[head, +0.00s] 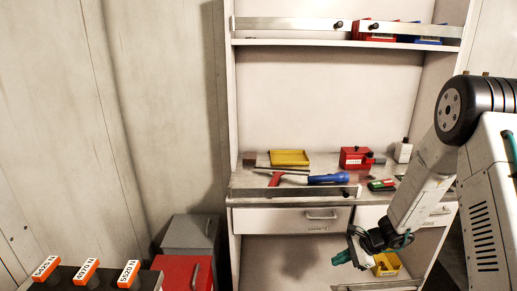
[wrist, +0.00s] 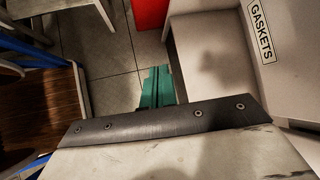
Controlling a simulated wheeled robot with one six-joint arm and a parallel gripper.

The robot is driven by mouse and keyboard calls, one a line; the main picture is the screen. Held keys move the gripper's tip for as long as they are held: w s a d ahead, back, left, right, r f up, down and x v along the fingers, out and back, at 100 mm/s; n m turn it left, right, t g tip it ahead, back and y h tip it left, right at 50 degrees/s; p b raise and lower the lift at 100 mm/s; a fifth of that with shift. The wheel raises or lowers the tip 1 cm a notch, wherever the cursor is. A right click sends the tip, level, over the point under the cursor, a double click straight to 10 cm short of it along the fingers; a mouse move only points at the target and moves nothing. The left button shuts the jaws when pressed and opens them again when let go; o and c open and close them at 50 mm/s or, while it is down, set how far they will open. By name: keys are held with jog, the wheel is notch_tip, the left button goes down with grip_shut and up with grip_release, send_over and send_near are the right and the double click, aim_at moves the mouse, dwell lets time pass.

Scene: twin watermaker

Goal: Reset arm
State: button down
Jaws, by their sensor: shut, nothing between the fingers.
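My arm reaches down from the right side of the head view, in front of the shelf unit. My gripper (head: 341,258) has teal fingers and hangs low, below the worktop and left of a yellow bin. The fingers are shut and empty. In the wrist view the teal fingers (wrist: 157,86) show close together above tiled floor. Their lower part is hidden behind a dark strip with screws.
The shelf unit's worktop (head: 240,187) holds a yellow tray (head: 289,157), a blue flashlight (head: 328,179), a red box (head: 355,158) and a white bottle (head: 403,151). The yellow bin (head: 387,264) is beside my gripper. A red cabinet (head: 178,272) stands left. A GASKETS label (wrist: 261,29) shows close by.

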jog(key=s+a+r+n+g+h, duration=0.1)
jog(key=s+a+r+n+g, duration=0.1)
jog(key=s+r+n, duration=0.45)
jog(key=s+a+r+n+g, duration=0.25)
jog(key=s+r, duration=0.45)
jog(key=r, duration=0.5)
jog(key=s+d+r+n+t+h, duration=0.1)
jog(key=s+d+r+n+h, duration=0.1)
jog(key=s+r, duration=0.5)
jog(key=s+d+r+n+t+h, duration=0.2)
jog(key=s+r+n+h, duration=0.2)
jog(key=s, duration=1)
jog(key=shift+d+r+n+h, duration=0.4)
jog(key=shift+r+n, duration=0.8)
jog(key=shift+r, duration=1)
